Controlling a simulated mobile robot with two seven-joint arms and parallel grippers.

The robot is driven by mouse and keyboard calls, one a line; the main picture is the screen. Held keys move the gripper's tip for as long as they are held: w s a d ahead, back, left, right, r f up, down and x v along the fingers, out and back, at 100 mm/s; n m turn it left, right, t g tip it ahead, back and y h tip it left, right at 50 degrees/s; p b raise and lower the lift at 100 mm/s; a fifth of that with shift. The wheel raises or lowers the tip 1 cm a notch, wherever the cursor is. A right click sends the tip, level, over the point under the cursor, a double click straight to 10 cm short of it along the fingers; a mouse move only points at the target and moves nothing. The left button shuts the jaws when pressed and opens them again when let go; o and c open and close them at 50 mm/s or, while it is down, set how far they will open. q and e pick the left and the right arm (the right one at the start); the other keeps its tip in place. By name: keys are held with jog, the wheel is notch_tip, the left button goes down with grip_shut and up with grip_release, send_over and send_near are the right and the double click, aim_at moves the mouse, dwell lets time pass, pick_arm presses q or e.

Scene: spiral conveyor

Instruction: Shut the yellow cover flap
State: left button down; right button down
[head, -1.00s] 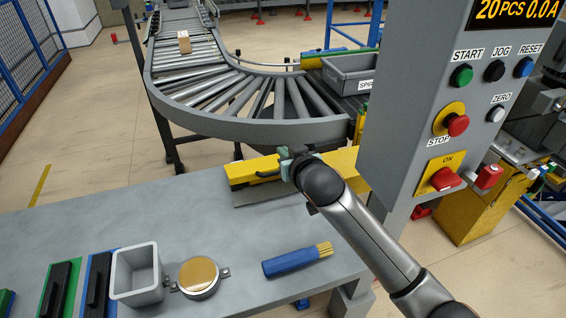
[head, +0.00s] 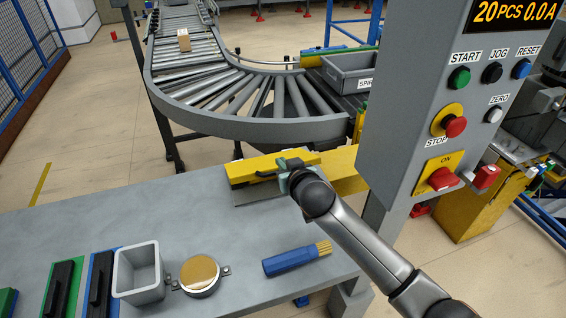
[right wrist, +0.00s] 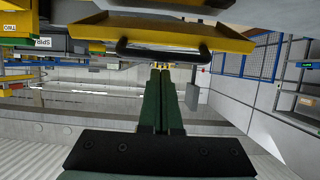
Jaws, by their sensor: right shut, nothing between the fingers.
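The yellow cover flap (head: 243,172) is at the back edge of the grey table, below the roller curve. A black bar handle (head: 291,162) sticks out from it. My right gripper (head: 286,178) is just in front of the flap, close to the handle, and hides part of the yellow. In the right wrist view, the flap (right wrist: 165,27) spans the top, with its black handle (right wrist: 165,54) along the near side. The green fingers (right wrist: 160,72) are together and empty, their tips just below the handle. I cannot tell whether they touch it. My left gripper is out of view.
The grey control box (head: 405,120) with buttons stands close right of my right arm. The roller conveyor (head: 240,128) curves behind the flap. The table's middle is clear.

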notch_tip(320, 180, down, 6)
jog(key=s+t+b, duration=0.1)
jog(key=s+b, duration=0.1)
jog(key=b, duration=0.4)
jog(key=shift+s+d, duration=0.4)
jog(key=shift+d, duration=0.05)
jog(key=shift+r, duration=0.15)
